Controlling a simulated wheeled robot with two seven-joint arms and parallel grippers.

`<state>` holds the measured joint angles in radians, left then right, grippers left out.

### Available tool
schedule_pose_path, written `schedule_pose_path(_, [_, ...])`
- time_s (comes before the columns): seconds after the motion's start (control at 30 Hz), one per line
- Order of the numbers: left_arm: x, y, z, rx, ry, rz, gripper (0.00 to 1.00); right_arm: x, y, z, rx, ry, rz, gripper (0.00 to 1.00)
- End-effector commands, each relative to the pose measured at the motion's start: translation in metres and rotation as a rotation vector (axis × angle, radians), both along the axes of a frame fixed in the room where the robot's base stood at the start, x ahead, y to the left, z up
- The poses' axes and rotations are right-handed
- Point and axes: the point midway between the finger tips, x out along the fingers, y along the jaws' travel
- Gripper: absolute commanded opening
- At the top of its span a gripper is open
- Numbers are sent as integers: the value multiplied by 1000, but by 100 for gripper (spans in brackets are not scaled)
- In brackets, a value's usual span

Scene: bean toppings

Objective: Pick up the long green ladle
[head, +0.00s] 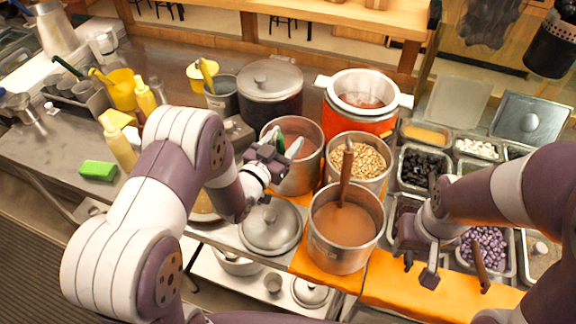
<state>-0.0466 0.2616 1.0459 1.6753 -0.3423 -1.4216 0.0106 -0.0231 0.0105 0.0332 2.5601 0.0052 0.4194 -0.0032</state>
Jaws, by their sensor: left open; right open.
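A long dark green handle (68,67) rises from the row of grey metal cups at the far left; its lower end is hidden, so I cannot tell if it is a ladle. My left gripper (283,152) is open over the left side of a steel pot (302,180) with reddish contents. A pale piece by its fingers is too small to name. The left gripper is far to the right of the green handle. My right gripper (420,268) is open and empty above the orange counter front, right of the pot of brown liquid (342,254).
Topping trays, including purple beans (484,246), fill the right. A green sponge (98,170) and yellow bottles (118,145) stand left.

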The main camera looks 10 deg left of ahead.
Motion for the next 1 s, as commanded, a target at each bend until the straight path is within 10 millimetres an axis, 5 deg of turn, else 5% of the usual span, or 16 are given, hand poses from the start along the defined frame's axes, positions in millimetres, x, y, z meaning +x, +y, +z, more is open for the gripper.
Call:
schedule_pose_path(0.17, [0,0,-1,0,0,1,58,0,0,-1,0,0,0,43])
schedule_pose_path(0.33, [0,0,-1,0,1,1,3,0,0,-1,0,0,0,43])
schedule_pose_path(0.37, [0,0,-1,0,1,1,0,0,0,-1,0,0,0,43])
schedule_pose_path(0.67, [0,0,5,1,-1,1,0,0,0,-1,0,0,0,43])
schedule_pose_path(1.0, [0,0,83,1,-7,1,0,0,0,-8,0,0,0,43])
